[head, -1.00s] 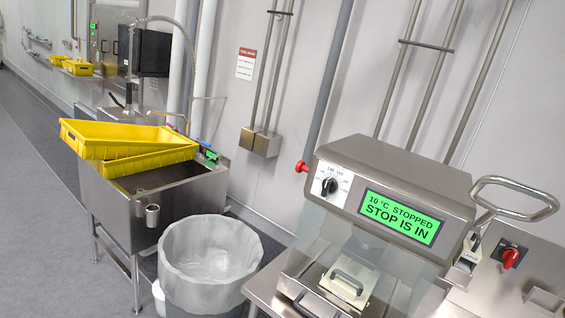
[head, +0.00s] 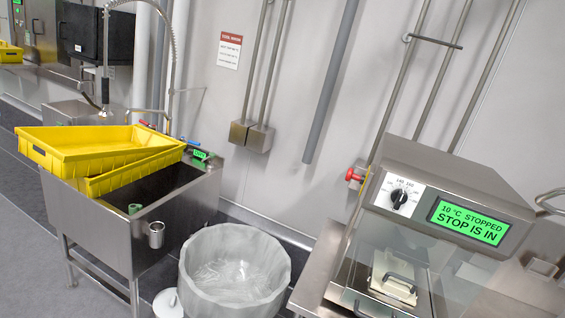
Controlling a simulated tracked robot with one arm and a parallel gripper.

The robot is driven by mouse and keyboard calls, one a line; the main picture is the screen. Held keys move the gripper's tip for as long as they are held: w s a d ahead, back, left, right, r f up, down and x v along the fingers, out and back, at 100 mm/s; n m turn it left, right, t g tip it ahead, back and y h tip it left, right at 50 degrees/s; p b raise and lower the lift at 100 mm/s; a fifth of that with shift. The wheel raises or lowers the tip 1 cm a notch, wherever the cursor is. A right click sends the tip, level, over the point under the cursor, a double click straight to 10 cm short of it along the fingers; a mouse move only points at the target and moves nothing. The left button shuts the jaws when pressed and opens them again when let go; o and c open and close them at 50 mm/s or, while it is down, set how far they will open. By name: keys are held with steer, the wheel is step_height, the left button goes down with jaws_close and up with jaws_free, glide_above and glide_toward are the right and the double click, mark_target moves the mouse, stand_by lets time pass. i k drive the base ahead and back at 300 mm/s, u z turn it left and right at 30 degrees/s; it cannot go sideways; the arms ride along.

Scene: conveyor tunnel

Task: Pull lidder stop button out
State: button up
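The lidder (head: 455,195) is a steel machine at the right of the head view. Its green display (head: 468,221) reads "10 °C STOPPED" and "STOP IS IN". A red stop button (head: 353,175) sticks out from the left side of the lidder, on a brassy mount. A black dial (head: 399,197) on a white scale sits left of the display. My gripper does not show in the view, so nothing of mine is seen touching the button.
A grey-lined bin (head: 235,268) stands left of the lidder. Further left is a steel sink (head: 110,236) with yellow crates (head: 90,150) resting on it. Pipes and a red-headed sign (head: 229,50) are on the wall. Grey floor lies at lower left.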

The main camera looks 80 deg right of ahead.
mark_target(351, 174)
steer(key=z, duration=0.05)
steer(key=i, duration=2.25)
steer(key=z, duration=3.8)
steer(key=i, duration=1)
steer(key=z, duration=0.05)
